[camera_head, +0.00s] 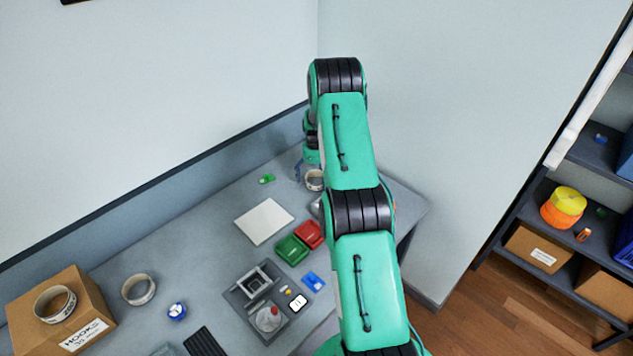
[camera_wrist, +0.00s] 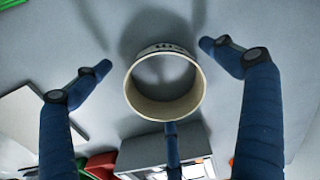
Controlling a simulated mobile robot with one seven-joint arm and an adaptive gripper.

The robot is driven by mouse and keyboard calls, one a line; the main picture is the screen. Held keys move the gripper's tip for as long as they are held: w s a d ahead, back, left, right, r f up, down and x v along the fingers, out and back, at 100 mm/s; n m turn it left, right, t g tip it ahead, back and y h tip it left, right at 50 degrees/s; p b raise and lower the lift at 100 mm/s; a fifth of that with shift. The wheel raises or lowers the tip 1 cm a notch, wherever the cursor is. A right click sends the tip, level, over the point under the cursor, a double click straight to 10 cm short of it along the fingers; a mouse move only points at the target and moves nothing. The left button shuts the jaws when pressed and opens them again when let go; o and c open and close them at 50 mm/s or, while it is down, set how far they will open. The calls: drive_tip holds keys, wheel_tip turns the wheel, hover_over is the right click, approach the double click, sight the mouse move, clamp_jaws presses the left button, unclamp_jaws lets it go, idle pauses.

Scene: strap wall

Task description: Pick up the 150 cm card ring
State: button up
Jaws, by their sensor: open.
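A cream card ring (camera_wrist: 135,97) with dark print on its rim stands on the grey bench between my gripper's fingers in the wrist view. The print is too small to read. My gripper (camera_wrist: 155,56) is open, with one finger to each side, clear of the ring, and a third finger below it whose tip meets the ring's lower edge in the picture. In the head view this ring (camera_head: 315,187) sits at the bench's far end, partly behind my arm. Two similar rings are at the left: one (camera_head: 140,302) on the bench and one (camera_head: 50,317) on a cardboard box.
The cardboard box (camera_head: 85,335) is labelled HOOKS. A white sheet (camera_head: 264,221), a green tray (camera_head: 292,250), a red tray (camera_head: 309,234) and a grey organiser (camera_head: 236,299) lie on the bench. A small green item (camera_head: 267,179) is left of the ring. Shelves (camera_head: 570,185) stand at right.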

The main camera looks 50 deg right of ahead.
idle(0.4)
drive_tip(key=c, duration=0.8)
drive_tip(key=shift+c, duration=0.2)
drive_tip(key=shift+r, duration=0.1)
wheel_tip(320, 180, up, 10)
idle(0.7)
